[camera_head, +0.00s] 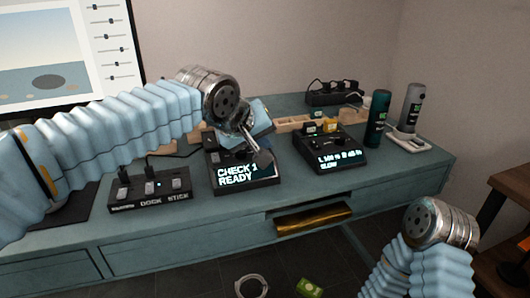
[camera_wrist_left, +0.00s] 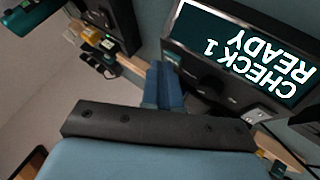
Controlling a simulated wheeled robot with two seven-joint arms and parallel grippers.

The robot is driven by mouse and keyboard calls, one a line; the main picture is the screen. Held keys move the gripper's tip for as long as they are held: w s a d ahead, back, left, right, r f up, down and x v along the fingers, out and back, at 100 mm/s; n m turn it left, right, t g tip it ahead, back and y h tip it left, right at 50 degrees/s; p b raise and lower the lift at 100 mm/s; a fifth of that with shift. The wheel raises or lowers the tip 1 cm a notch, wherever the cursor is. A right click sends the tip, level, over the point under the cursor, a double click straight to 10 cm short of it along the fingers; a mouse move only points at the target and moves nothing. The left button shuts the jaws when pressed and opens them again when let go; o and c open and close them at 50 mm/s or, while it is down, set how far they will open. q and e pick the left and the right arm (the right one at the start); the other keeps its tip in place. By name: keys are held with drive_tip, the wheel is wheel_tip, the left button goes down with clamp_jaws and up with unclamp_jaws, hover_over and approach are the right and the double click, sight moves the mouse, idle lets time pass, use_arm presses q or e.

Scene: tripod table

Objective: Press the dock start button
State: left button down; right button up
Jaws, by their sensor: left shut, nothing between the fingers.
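A dark dock console with a lit screen reading "CHECK 1 READY" (camera_head: 238,176) stands on the blue-green desk. The same screen (camera_wrist_left: 245,55) appears upside down in the left wrist view. My left gripper (camera_head: 263,158) is shut and empty, with its fingertips over the console's upper right part beside the screen. In the left wrist view the shut fingers (camera_wrist_left: 165,85) reach toward the console's edge; I cannot tell whether they touch it. I cannot make out the start button; the gripper covers part of the console. My right wrist shows at lower right, but its fingers are out of view.
A switch box labelled "DOCK STICK" (camera_head: 150,191) sits left of the console. Another dark console (camera_head: 330,152) with a lit display stands to the right. Behind are a wooden rack (camera_head: 292,124), a teal bottle (camera_head: 377,118) and a grey bottle (camera_head: 411,106). The desk front is mostly clear.

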use_arm(q)
drive_tip(key=shift+f, duration=0.15)
idle(0.3)
drive_tip(key=shift+r+p, duration=0.55)
drive_tip(key=shift+r, duration=0.2)
wheel_tip(320, 180, up, 5)
drive_tip(key=p, duration=0.4)
drive_tip(key=shift+r, duration=0.1)
idle(0.4)
